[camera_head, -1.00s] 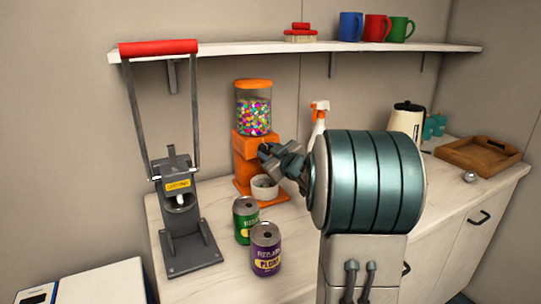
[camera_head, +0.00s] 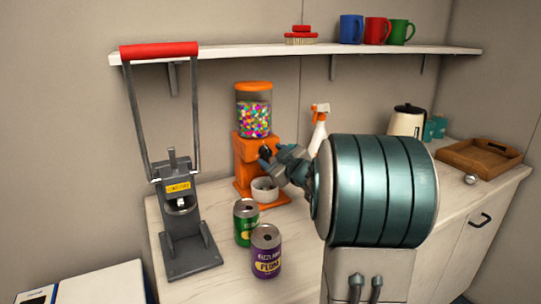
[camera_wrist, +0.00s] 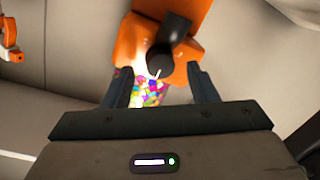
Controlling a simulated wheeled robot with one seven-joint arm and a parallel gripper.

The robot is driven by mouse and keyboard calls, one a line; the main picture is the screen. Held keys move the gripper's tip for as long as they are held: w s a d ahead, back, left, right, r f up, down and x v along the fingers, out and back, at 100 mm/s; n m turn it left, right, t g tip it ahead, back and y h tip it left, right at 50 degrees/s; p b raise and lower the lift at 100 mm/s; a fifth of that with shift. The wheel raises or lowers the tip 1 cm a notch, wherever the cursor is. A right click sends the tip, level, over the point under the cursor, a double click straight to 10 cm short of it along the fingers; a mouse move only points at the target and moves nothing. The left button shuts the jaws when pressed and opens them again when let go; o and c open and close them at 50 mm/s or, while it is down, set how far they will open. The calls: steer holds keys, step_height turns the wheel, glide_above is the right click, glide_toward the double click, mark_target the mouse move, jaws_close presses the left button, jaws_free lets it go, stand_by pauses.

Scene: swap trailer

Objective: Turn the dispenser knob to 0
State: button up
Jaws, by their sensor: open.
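The orange dispenser (camera_head: 247,160) stands on the counter with a clear jar of coloured candies (camera_head: 254,120) on top. Its black knob (camera_head: 265,151) is on the front, partly hidden by my gripper (camera_head: 269,160). My gripper (camera_wrist: 161,80) is open, one finger to each side of the knob in that view. I cannot tell whether a finger touches it. No numbers around the knob can be read. A pale bowl (camera_head: 265,190) sits below the knob.
A green can (camera_head: 246,222) and a purple can (camera_head: 266,251) stand in front. A grey lever press (camera_head: 187,230) is at left, a spray bottle (camera_head: 319,130) behind my arm. A shelf (camera_head: 230,51) with mugs runs above. A wooden tray (camera_head: 478,155) lies at right.

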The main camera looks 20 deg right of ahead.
steer(key=s+d, duration=0.1)
steer(key=s, duration=1)
steer(key=shift+s+r, duration=0.35)
steer(key=shift+r, duration=0.05)
steer(key=shift+d, duration=0.1)
